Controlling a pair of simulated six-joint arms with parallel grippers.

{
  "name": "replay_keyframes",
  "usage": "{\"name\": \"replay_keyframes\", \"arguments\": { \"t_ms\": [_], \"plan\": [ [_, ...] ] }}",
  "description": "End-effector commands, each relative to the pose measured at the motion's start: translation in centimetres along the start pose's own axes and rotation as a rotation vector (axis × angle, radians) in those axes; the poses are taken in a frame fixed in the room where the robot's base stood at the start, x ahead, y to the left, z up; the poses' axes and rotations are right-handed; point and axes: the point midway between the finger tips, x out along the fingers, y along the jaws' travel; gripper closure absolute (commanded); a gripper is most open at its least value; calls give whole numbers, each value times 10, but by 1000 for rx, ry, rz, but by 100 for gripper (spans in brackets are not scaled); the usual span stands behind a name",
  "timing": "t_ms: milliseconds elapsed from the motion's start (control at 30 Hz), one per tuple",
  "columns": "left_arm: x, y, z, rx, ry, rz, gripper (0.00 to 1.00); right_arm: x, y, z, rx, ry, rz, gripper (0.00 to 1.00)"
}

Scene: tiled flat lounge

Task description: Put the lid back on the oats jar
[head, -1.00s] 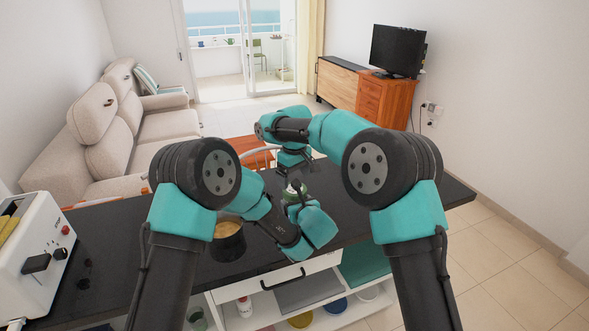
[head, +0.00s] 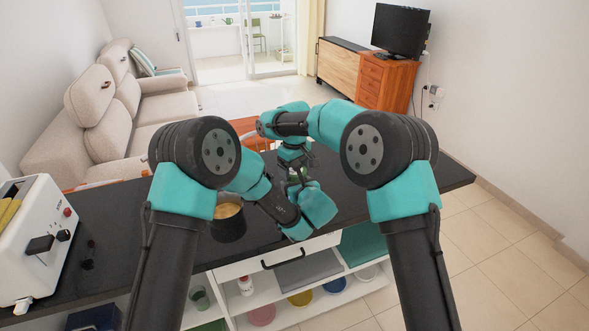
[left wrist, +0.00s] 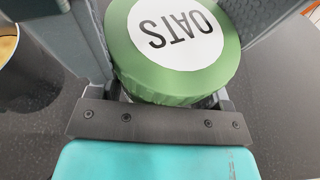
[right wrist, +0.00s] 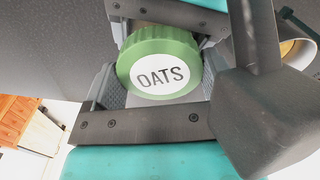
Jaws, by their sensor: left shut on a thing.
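The green lid with a white OATS label shows in the left wrist view (left wrist: 172,45) and the right wrist view (right wrist: 160,68). It appears to sit over the jar mouth; whether it is fully seated I cannot tell. The oats jar's body is mostly hidden below the lid. My left gripper (left wrist: 170,75) is shut on the jar, its fingers on either side below the lid. My right gripper (right wrist: 160,85) is at the lid from the far side, its fingers apart on either side of it. In the head view the arms hide most of the jar.
A dark pot (head: 229,222) with tan contents stands on the dark counter (head: 345,190), left of the grippers. A white toaster (head: 38,235) is at the far left. The counter's right end is clear. Open shelves with bowls (head: 300,297) lie below.

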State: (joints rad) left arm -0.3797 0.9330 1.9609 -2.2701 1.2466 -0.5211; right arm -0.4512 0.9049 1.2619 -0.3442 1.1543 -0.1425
Motion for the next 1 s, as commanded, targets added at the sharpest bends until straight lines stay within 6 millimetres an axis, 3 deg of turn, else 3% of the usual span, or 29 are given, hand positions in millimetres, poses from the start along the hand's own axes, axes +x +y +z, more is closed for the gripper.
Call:
{"name": "replay_keyframes", "arguments": {
  "t_ms": [133, 333, 733, 1000],
  "plan": [
    [0, 0, 1, -1, -1, 0, 94, 0, 0, 0, 0, 0, 0, 48],
    [0, 0, 1, -1, -1, 0, 94, 0, 0, 0, 57, 0, 0, 48],
    [0, 0, 0, -1, -1, 0, 94, 0, 0, 0, 511, 0, 0, 48],
    [0, 0, 0, -1, -1, 0, 94, 0, 0, 0, 592, 0, 0, 48]
  ]
}}
